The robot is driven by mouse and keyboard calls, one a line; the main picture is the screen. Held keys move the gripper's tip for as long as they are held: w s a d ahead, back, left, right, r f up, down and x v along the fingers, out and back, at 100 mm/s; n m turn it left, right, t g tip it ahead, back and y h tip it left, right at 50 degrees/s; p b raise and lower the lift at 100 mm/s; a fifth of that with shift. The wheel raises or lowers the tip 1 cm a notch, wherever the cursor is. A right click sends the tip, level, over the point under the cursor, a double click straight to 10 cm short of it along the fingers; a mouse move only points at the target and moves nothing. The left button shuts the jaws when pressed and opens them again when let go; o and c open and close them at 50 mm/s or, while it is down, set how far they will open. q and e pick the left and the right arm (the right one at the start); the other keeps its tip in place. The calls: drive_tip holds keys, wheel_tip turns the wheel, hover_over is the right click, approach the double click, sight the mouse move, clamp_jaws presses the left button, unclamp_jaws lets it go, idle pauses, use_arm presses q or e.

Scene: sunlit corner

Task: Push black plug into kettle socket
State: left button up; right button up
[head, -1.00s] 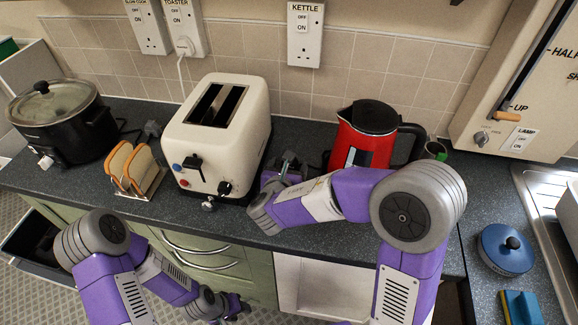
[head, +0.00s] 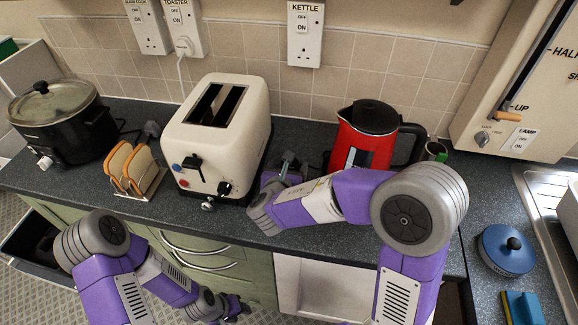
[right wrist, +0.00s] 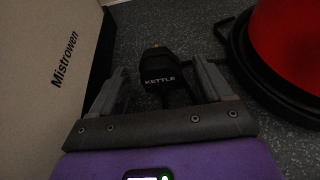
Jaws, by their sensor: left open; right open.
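The black plug (right wrist: 158,68), lettered KETTLE, lies on the worktop between the toaster and the kettle in the right wrist view. My right gripper (right wrist: 162,82) is open, with one finger on each side of the plug and gaps between. In the head view my right gripper (head: 287,168) is low beside the toaster, and the plug cannot be made out there. The kettle socket (head: 304,38) is on the tiled wall, labelled KETTLE, with nothing plugged in. The red kettle (head: 366,145) stands right of my right gripper. My left gripper (head: 238,308) is open and empty, low in front of the cupboards.
The cream toaster (head: 217,130) stands close left of my right gripper. A toast rack (head: 135,172), a slow cooker (head: 62,125) and another dark plug (head: 152,129) are farther left. The wall below the kettle socket is clear.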

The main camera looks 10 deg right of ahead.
drive_tip(key=shift+c, duration=0.3)
clamp_jaws()
drive_tip(key=shift+s+a+b, duration=0.15)
drive_tip(key=shift+s+a, duration=0.25)
drive_tip(key=shift+s, duration=0.55)
drive_tip(key=shift+s+a+b, duration=0.1)
drive_tip(key=shift+s+a, duration=0.25)
drive_tip(key=shift+s, duration=0.55)
drive_tip(key=shift+s+a+b, duration=0.15)
drive_tip(key=shift+s+a, duration=0.25)
drive_tip(key=shift+s, duration=0.55)
